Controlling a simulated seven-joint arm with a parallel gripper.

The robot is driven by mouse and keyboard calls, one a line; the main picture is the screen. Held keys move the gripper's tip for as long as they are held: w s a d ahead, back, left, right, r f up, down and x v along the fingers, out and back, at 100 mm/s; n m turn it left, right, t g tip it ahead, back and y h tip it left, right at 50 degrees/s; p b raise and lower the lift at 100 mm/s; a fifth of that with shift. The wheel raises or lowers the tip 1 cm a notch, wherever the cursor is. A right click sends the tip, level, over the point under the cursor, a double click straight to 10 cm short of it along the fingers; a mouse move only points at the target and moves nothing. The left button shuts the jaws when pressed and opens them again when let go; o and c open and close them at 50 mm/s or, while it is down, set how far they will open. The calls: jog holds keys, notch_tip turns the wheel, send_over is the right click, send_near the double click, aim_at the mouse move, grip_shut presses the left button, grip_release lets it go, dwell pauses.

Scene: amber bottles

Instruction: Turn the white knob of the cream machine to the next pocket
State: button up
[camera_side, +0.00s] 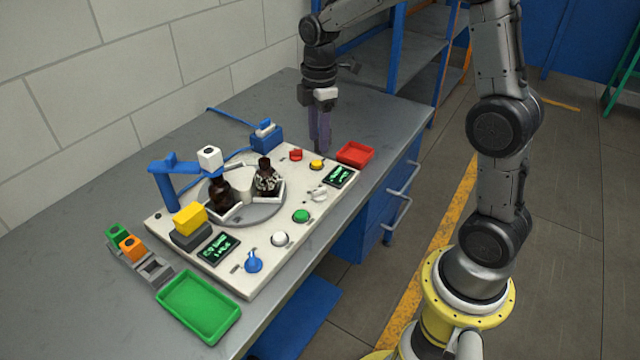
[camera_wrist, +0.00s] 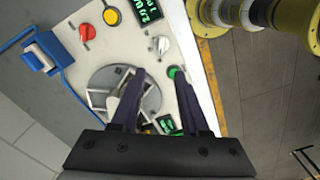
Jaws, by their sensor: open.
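The cream machine (camera_side: 285,250) stands on the grey table. Its white knob (camera_side: 319,194) sits on the right part of the panel, between a display and the green button; it also shows in the wrist view (camera_wrist: 161,44). A grey turntable (camera_side: 262,212) with white pocket walls holds a dark amber bottle (camera_side: 219,193) and a bottle with a patterned label (camera_side: 266,178). My gripper (camera_side: 320,146) is open and empty above the machine's far right side, apart from the knob. In the wrist view its two fingers (camera_wrist: 160,82) point toward the panel and partly hide the turntable.
Near the knob are a green button (camera_side: 301,216), a yellow button (camera_side: 316,164) and a red knob (camera_side: 295,155). A white button (camera_side: 280,239) and blue knob (camera_side: 253,262) are nearer the front. A blue post (camera_side: 168,185) rises beside the turntable. Red (camera_side: 355,154) and green (camera_side: 198,306) trays flank the machine.

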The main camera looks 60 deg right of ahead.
aim_at(320, 189)
notch_tip(320, 189, down, 15)
jog(key=shift+s+d+r, duration=0.1)
jog(key=shift+d+r, duration=0.05)
jog(key=shift+r, duration=0.05)
dwell(0.3)
grip_shut()
